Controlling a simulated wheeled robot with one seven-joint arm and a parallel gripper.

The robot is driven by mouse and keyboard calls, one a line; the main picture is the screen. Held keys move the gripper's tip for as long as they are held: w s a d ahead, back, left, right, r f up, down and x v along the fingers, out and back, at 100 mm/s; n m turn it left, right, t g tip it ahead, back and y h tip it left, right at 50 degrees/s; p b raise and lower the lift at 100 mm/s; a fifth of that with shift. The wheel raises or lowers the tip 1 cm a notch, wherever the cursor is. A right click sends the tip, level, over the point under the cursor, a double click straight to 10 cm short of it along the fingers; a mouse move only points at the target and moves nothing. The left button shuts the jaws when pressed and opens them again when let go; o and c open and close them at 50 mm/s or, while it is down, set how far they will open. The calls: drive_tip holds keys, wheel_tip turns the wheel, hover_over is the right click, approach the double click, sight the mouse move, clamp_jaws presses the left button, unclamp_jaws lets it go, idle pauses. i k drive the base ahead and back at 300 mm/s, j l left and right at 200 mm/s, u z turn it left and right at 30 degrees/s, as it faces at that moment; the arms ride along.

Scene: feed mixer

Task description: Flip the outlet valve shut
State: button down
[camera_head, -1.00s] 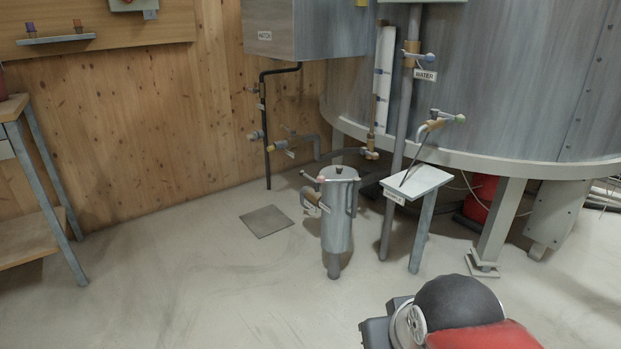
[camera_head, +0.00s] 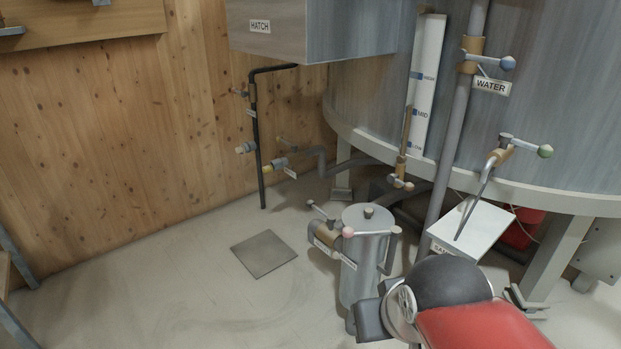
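No label reading "outlet" is legible, so I cannot tell which valve is the outlet. A valve with a pink-knobbed lever (camera_head: 349,232) sits on a brown fitting at the grey canister (camera_head: 361,285); its tag is too small to read. A horizontal pipe at the back wall ends in a valve (camera_head: 280,164) with a small tag. Another small valve (camera_head: 245,148) is on the black vertical pipe. A brass fitting (camera_head: 400,182) is below the level gauge.
The WATER valve (camera_head: 507,64) has a blue knob. A green-knobbed valve (camera_head: 545,151) is above a small white stand (camera_head: 487,232). The big tank (camera_head: 560,100) fills the right. A floor plate (camera_head: 264,253) lies flat; the floor to the left is clear.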

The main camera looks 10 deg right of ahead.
sight(309, 204)
drive_tip(key=i+j, duration=0.15)
drive_tip(key=i, duration=0.4)
drive_tip(key=i+j, duration=0.15)
drive_tip(key=i, duration=0.35)
drive_tip(key=i+j, duration=0.1)
drive_tip(key=i, duration=0.45)
drive_tip(key=z, duration=0.05)
